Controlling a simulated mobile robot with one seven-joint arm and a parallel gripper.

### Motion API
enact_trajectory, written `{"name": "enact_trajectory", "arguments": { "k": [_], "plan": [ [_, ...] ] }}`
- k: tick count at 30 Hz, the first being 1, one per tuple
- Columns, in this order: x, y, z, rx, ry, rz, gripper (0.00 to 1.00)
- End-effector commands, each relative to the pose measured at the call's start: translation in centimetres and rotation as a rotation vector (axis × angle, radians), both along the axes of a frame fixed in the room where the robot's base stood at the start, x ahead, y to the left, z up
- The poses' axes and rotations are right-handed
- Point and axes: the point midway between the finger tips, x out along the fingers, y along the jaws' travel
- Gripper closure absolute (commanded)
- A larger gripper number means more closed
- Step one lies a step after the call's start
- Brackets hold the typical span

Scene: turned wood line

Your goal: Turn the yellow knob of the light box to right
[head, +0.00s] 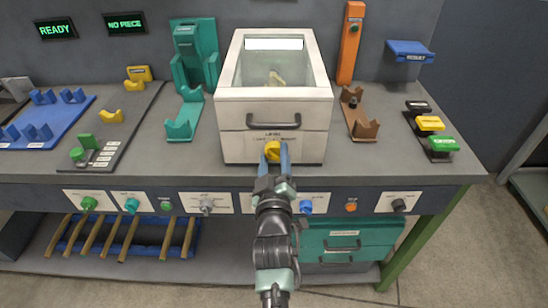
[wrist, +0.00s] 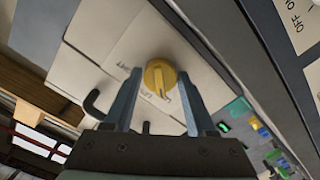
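The light box (head: 228,147) is a pale cabinet with a glass-topped upper part, standing on the bench in front of me. Its yellow knob (head: 272,149) is low on the front face, below the dark handle. In the wrist view the knob (wrist: 160,76) is round with a raised grip bar that runs roughly up and down in the picture. My gripper (head: 274,152) is at the knob, with its blue fingers apart. In the wrist view the fingers (wrist: 159,76) stand on either side of the knob, with visible gaps.
A teal stand (head: 184,122) is left of the box and a brown holder (head: 359,117) is right of it. Yellow and green buttons (head: 431,124) sit farther right. Several knobs line the bench's front edge, including a blue one (head: 306,206) near my arm.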

Motion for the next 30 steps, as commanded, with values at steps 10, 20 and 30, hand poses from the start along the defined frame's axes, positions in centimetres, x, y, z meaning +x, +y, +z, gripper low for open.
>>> {"name": "enact_trajectory", "arguments": {
  "k": [10, 20, 30],
  "plan": [
    [-0.02, 0.0, -0.02, 0.0, 0.0, 0.0, 1.0],
    [-0.03, 0.03, -0.08, 0.032, 0.001, 0.001, 1.0],
    [-0.03, 0.04, -0.16, 0.163, 0.001, 0.0, 1.0]
  ]
}}
